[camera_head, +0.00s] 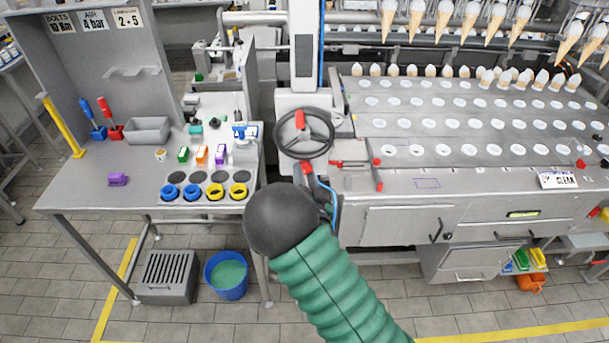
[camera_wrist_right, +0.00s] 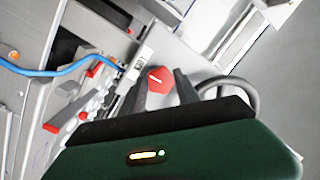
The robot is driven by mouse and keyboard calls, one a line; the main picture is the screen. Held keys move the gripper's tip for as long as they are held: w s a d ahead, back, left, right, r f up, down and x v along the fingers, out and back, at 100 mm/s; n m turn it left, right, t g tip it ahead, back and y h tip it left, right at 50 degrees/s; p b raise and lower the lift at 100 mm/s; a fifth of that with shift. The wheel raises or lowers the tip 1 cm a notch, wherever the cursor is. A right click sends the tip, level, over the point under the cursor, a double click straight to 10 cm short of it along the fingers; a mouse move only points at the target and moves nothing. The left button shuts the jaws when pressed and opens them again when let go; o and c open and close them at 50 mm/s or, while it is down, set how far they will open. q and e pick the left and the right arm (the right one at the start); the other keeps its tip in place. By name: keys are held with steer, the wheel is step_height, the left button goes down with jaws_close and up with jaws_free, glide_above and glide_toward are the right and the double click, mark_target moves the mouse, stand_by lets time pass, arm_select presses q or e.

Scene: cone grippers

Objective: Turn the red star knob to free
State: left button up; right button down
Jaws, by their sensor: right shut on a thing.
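The red star knob (camera_wrist_right: 160,79) shows in the right wrist view, with a white pointer line on its face. The two dark fingers of my right gripper (camera_wrist_right: 161,88) are on either side of it, shut on it. A small white label (camera_wrist_right: 144,57) with lettering too small to read is beside the knob. In the head view, the dark round wrist of my right arm hides most of the gripper and the knob. A red part (camera_head: 307,168) shows just above it, and I cannot tell whether it is the knob. My left gripper is not in view.
A dark handwheel (camera_head: 303,133) is just above my right wrist and also shows in the wrist view (camera_wrist_right: 240,88). A blue hose (camera_wrist_right: 50,72) runs near the knob. A workbench (camera_head: 85,195) stands at left, with a blue bucket (camera_head: 226,275) on the floor.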

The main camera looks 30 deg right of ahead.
steer(key=shift+r, duration=0.2)
steer(key=n, duration=0.4)
steer(key=shift+w+r, duration=0.1)
steer(key=shift+r, duration=0.05)
steer(key=n+g, duration=0.1)
steer(key=n, duration=0.3)
steer(key=shift+r+p, duration=0.15)
steer(key=shift+p, duration=0.2)
steer(key=n+p, duration=0.1)
steer(key=n, duration=0.3)
steer(key=shift+r+g, duration=0.1)
steer(key=shift+g, duration=0.2)
steer(key=n+h+p, duration=0.1)
steer(key=n, duration=0.2)
steer(key=shift+n+g, duration=0.3)
steer(key=shift+n, duration=0.1)
steer(key=shift+n+p, duration=0.3)
